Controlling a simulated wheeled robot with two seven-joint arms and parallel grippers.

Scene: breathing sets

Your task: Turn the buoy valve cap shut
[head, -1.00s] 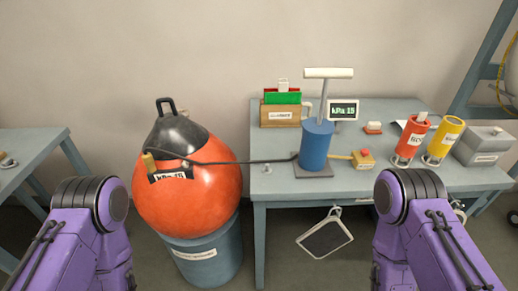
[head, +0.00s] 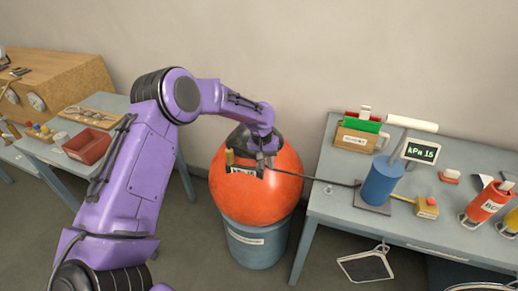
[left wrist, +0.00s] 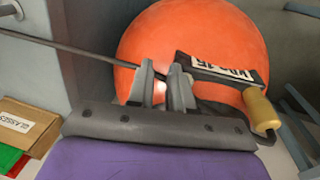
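The orange-red buoy (head: 275,190) with a black top sits on a blue-grey drum; it fills the upper middle of the left wrist view (left wrist: 200,40). A brass-yellow cylinder (head: 229,157) is beside its dark gauge label; it also shows in the left wrist view (left wrist: 261,110). I cannot make out the valve cap clearly. My left gripper (head: 264,167) is at the buoy's upper front, to the right of the cylinder. In the left wrist view its fingers (left wrist: 163,68) stand a little apart, with orange between them; whether they touch the buoy is unclear. My right gripper is out of view.
A dark hose (head: 330,182) runs from the buoy to the blue pump (head: 383,180) on the right table (head: 330,207). A display (head: 421,152) reads kPa 15. A red tray (head: 90,145) sits on the left table. A mesh panel (head: 366,267) hangs below the right table.

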